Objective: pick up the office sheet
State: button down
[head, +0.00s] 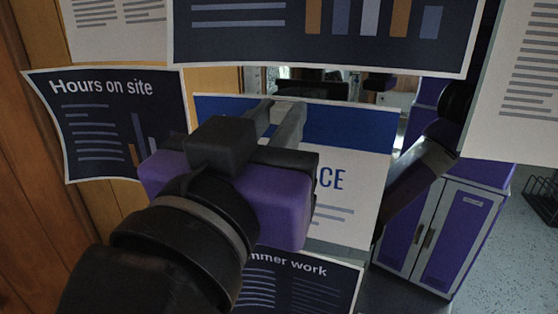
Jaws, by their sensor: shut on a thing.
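The office sheet (362,182) is white with a blue band along its top, and the letters "CE" show in large blue type. It is upright in the middle of the head view. My gripper (275,112) is at its top edge, left of the middle, with its fingers shut on the sheet. My wrist and the purple gripper body hide much of the sheet's left and lower left part. I cannot tell whether the sheet still touches what is behind it.
A dark "Hours on site" sheet (97,128) hangs at left, a dark chart sheet (270,46) above, and a dark "work" sheet (300,284) below. A white text sheet (515,90) is at right. A purple cabinet (447,232) stands beyond, near a black rack (541,198).

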jog(key=shift+s, duration=0.1)
jog(key=shift+r+v, duration=0.15)
jog(key=shift+v, duration=0.95)
jog(key=shift+r+v, duration=0.2)
jog(key=shift+v, duration=0.85)
jog(key=shift+s+a+r+p, duration=0.3)
jog(key=shift+s+r+p, duration=0.15)
jog(key=shift+s, duration=0.35)
jog(key=shift+s+a+r+p, duration=0.35)
jog(key=shift+s+r, duration=0.2)
jog(key=shift+s, duration=0.25)
jog(key=shift+s+a+r+p, duration=0.25)
jog(key=shift+s+r+p, duration=0.2)
jog(key=shift+s, duration=0.35)
